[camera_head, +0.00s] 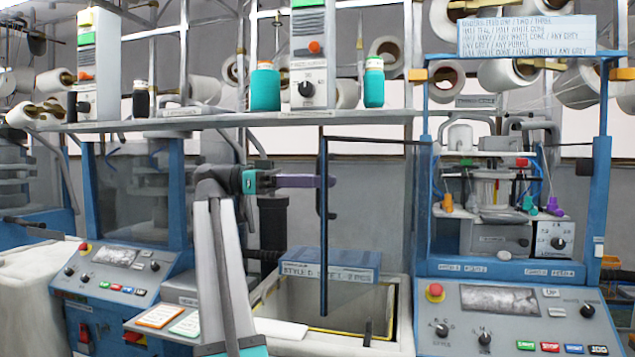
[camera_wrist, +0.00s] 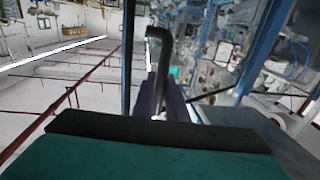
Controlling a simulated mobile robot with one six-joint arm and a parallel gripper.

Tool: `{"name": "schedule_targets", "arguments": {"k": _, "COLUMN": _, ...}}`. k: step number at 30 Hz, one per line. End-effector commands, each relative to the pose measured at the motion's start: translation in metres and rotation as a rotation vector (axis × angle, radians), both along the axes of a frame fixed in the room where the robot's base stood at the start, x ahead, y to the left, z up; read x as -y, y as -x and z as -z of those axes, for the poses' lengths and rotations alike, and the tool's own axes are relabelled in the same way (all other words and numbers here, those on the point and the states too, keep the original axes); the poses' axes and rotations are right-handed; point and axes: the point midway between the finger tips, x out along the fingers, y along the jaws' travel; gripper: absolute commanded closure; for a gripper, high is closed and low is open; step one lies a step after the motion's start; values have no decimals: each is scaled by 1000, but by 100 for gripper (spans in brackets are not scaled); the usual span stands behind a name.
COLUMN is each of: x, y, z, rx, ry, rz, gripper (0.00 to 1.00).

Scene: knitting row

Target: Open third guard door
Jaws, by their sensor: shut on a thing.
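The guard door (camera_head: 323,235) of the right-hand machine, third from the left, is a clear panel with a thin dark-blue frame. It stands swung out from the machine's left post, and its free edge is left of the machine, over the bin. My gripper (camera_head: 326,181), with purple fingers, reaches that free edge from the left. In the wrist view, a dark bent handle (camera_wrist: 158,50) rises between my purple fingers (camera_wrist: 166,97), which are shut on it. The handle is hardly visible in the head view. The right-hand machine (camera_head: 495,200) shows its knitting head through an open front.
A grey bin (camera_head: 390,325) with a blue label box (camera_head: 330,264) stands below the door. The machine's control panel (camera_head: 520,305) juts forward at right. A shelf (camera_head: 240,119) with bottles and control boxes runs above my arm. The middle machine (camera_head: 135,200) has its door closed.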

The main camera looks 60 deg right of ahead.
Motion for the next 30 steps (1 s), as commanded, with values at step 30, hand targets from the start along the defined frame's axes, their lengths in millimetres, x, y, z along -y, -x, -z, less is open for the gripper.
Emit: {"name": "schedule_targets", "arguments": {"k": 30, "x": -10, "y": -30, "z": 2, "rx": -1, "ry": -1, "rz": -16, "gripper": 80}}
